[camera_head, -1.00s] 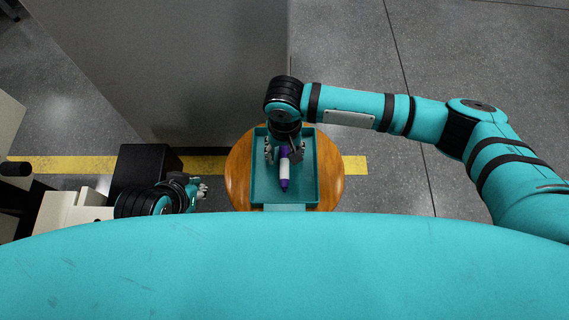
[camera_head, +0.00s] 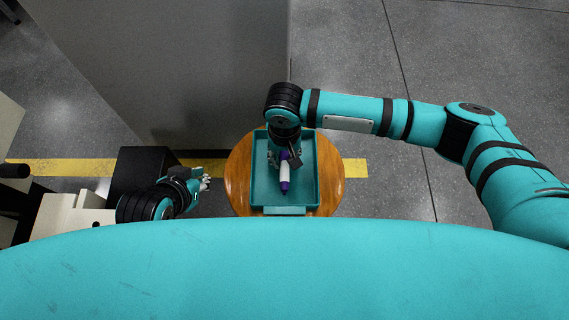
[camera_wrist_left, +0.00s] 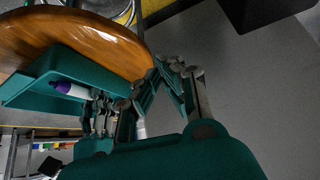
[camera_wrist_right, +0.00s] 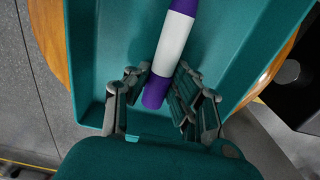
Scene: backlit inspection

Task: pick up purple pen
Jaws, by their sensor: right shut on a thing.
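The purple pen (camera_head: 285,171), with a white middle band, lies lengthwise in the teal tray (camera_head: 312,168). It also shows in the right wrist view (camera_wrist_right: 171,45) and partly in the left wrist view (camera_wrist_left: 72,90). My right gripper (camera_head: 284,158) is shut on the pen's purple end, at the far side of the tray in the head view. In the right wrist view its fingers (camera_wrist_right: 158,82) sit on both sides of that end. My left gripper (camera_head: 205,183) is empty, left of the tray and apart from it.
The tray stands on a round wooden stool top (camera_head: 239,175). A large grey block (camera_head: 210,70) stands behind it. A black box (camera_head: 143,165) is at the left. Open floor lies to the right of the stool.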

